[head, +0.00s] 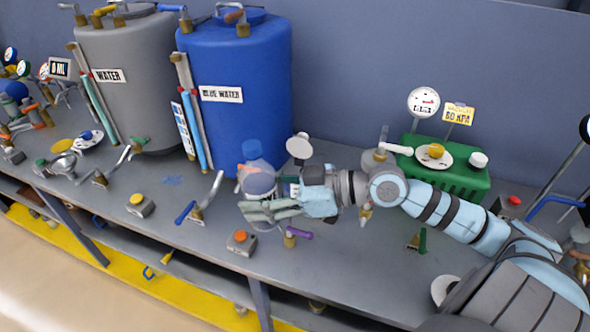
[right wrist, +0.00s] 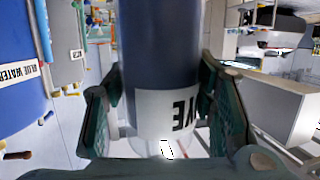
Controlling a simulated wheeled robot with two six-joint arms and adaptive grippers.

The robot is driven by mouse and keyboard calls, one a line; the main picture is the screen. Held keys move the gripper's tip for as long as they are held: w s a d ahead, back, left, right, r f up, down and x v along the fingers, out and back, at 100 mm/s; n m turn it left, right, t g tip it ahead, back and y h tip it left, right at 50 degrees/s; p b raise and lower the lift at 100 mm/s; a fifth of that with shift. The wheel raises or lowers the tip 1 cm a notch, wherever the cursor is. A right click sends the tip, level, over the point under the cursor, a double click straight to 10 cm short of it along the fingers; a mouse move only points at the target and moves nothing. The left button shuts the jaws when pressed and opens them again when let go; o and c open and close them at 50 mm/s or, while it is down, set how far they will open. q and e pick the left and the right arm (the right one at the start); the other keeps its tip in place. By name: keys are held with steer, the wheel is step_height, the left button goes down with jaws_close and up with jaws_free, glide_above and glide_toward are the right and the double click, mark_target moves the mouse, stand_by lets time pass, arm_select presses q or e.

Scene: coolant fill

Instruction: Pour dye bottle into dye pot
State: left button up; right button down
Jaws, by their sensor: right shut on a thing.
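My right gripper (head: 262,210) is shut on the dye bottle (head: 258,181), a clear round bottle with a blue upper part, near the middle of the bench. In the right wrist view the bottle (right wrist: 160,60) shows dark blue with a white label, its lettering upside down and partly cut off. The fingers of the gripper (right wrist: 152,120) lie on both sides of it. In the head view the bottle looks roughly upright. A white disc (head: 300,147) stands just behind and right of it; whether it belongs to the dye pot I cannot tell. My left gripper is out of view.
A blue water tank (head: 240,60) and a grey water tank (head: 125,65) stand behind the bottle. A green pump unit (head: 455,180) stands to the right.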

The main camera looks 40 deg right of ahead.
steer(key=shift+s+a, duration=0.3)
steer(key=shift+s, duration=0.4)
steer(key=w+d+m+t+h+p, duration=0.1)
steer(key=w+d+m+t+h, duration=0.15)
steer(key=w+d, duration=0.35)
steer(key=w+d+m+t+h+p, duration=0.1)
steer(key=w+d+m+t+h, duration=0.2)
steer(key=w, duration=0.5)
steer(key=w+d+f+m+h+p, duration=0.1)
steer(key=w+d+f+m+h, duration=0.1)
steer(key=w+f+m+h, duration=0.4)
step_height(320, 180, down, 3)
steer(key=shift+w+d+f+h, duration=0.25)
steer(key=shift+w+h, duration=0.3)
steer(key=shift+h, duration=0.6)
steer(key=shift+d, duration=0.15)
steer(key=shift+r+p, duration=0.1)
steer(key=shift+p, duration=0.2)
